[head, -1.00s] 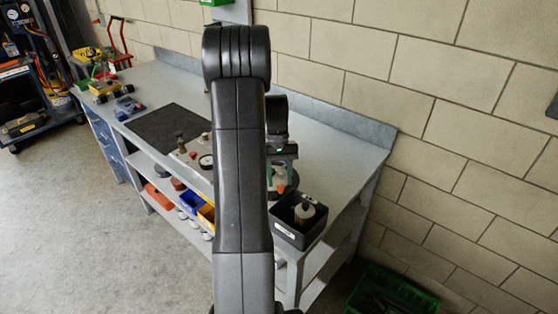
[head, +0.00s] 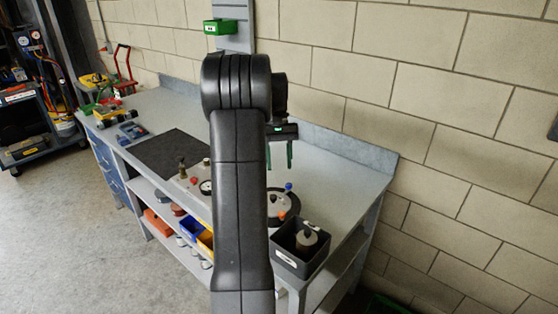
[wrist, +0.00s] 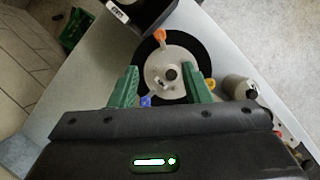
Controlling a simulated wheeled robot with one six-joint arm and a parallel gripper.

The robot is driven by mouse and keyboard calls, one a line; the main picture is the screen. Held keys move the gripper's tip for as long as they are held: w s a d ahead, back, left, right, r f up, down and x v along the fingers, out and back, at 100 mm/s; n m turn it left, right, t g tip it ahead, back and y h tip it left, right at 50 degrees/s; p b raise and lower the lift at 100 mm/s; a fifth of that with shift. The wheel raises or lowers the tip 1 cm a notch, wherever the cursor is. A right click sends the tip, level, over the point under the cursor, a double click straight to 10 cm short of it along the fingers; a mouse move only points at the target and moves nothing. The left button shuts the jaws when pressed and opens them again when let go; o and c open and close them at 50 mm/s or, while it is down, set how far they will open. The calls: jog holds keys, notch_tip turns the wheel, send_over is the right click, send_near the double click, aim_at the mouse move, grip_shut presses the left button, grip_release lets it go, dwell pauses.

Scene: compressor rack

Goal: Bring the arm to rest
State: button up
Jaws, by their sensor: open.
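My gripper (head: 279,155) hangs above the bench, partly behind my own arm in the head view. Its two green fingers are apart with nothing between them; the wrist view shows the open fingers (wrist: 160,86) too. Below them on the bench is a round grey part with an orange and a blue knob (wrist: 170,73) on a dark disc. In the head view this part (head: 278,203) is partly hidden by my arm. The fingers are clear above it.
A black bin (head: 286,264) holding a grey part with a dark knob stands at the bench's near right corner. A gauge and fittings (head: 190,178) stand left of my arm, near a dark mat (head: 170,153). A block wall runs behind; the bench's right rear is bare.

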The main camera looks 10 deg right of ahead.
aim_at(282, 212)
jog(key=p+x, duration=0.1)
jog(key=x, duration=1.3)
jog(key=shift+p, duration=0.3)
jog(key=shift+r, duration=0.1)
jog(key=shift+r, duration=0.1)
